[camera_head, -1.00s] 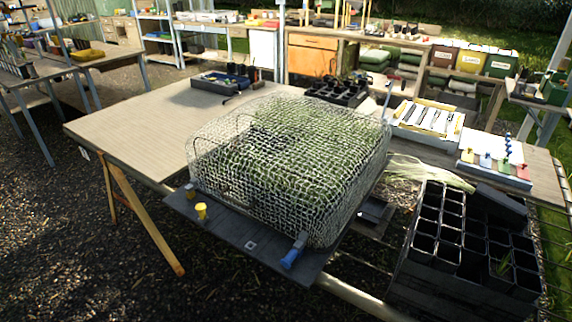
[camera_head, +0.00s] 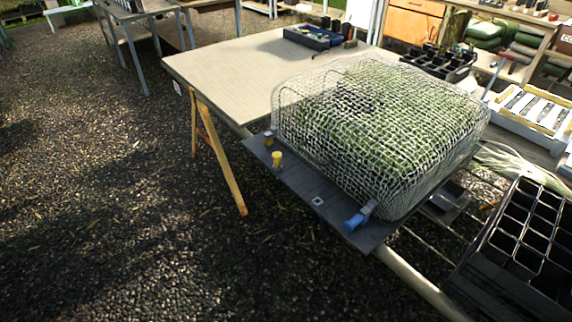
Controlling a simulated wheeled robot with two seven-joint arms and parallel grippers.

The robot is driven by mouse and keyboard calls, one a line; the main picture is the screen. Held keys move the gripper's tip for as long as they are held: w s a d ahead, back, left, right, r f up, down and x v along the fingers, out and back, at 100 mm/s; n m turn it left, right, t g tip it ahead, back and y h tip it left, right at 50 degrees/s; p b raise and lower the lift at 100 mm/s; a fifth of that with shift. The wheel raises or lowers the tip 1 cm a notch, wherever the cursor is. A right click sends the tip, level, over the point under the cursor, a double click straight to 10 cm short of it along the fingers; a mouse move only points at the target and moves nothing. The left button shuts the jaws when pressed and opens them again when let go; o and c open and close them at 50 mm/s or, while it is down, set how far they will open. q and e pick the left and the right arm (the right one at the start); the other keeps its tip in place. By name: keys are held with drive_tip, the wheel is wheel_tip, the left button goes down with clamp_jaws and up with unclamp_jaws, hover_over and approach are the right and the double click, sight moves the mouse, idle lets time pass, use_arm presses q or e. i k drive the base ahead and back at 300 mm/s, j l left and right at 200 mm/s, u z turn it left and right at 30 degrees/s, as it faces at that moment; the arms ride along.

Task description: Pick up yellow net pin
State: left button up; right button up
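A yellow pin (camera_head: 277,161) stands upright on the front left part of the dark board (camera_head: 318,200), in front of the net. A second, smaller yellowish pin (camera_head: 268,139) stands behind it near the board's left corner. A wire-like net (camera_head: 390,130) forms a domed cover over green plants on the board. A blue-handled piece (camera_head: 356,221) sits at the board's front right edge by the net's corner. Neither of my grippers shows in the head view.
A wooden tabletop on trestle legs (camera_head: 225,70) is largely bare left of the net. Black pot trays (camera_head: 525,225) stand at the right. A blue tray (camera_head: 306,38) and a black cell tray (camera_head: 437,64) lie behind. Open gravel (camera_head: 120,220) fills the left and front.

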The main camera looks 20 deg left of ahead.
sight(277, 156)
drive_tip(key=i+j+z, duration=0.1)
drive_tip(key=j, duration=0.25)
drive_tip(key=i+j+z, duration=0.25)
drive_tip(key=i+j, duration=0.15)
drive_tip(key=j, duration=0.3)
